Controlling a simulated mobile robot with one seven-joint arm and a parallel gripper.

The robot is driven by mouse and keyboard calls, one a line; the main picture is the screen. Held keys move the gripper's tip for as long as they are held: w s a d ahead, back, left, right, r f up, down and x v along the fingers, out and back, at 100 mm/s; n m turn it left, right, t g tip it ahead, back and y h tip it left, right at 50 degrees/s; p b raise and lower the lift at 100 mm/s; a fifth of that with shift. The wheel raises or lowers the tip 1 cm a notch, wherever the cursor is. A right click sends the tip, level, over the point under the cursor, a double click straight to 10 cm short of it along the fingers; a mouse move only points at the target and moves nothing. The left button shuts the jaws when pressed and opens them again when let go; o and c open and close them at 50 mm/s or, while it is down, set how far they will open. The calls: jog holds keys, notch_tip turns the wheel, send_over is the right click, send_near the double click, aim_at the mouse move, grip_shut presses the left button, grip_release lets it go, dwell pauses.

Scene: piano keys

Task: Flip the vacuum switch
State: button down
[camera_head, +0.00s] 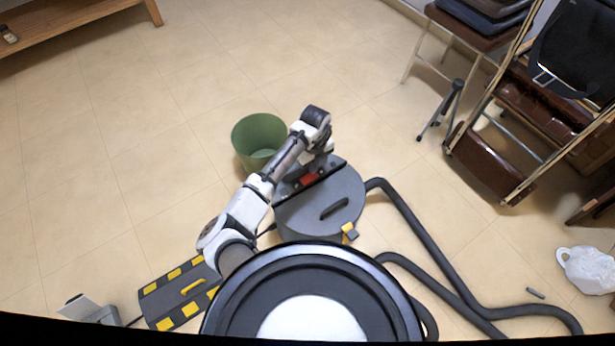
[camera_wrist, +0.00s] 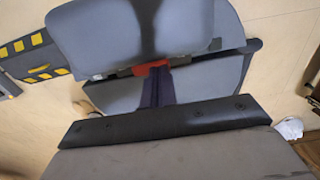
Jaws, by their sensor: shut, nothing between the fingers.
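The vacuum (camera_head: 340,192) is a round grey canister on the floor, below my arm in the head view. Its red switch (camera_head: 311,179) sits on top beside a dark bar across the lid. The red switch also shows in the wrist view (camera_wrist: 150,68), partly covered by the fingertips. My gripper (camera_wrist: 157,72) is shut and empty, its dark fingers side by side and their tips at the red switch. I cannot tell whether they touch it. In the head view the fingers are hard to make out beneath the wrist.
A green bin (camera_head: 258,138) stands close beside the vacuum. A thick dark hose (camera_head: 425,235) curves over the floor to the right. A black-and-yellow striped panel (camera_head: 180,292) lies at lower left. Chairs (camera_head: 490,165) stand at right. Open floor lies at upper left.

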jog(key=shift+f+b, duration=0.6)
jog(key=shift+f, duration=0.45)
dwell(0.5)
notch_tip(320, 180, up, 7)
jog(key=p, duration=0.6)
jog(key=shift+r+p, duration=0.1)
jog(key=shift+p, duration=0.25)
dwell(0.3)
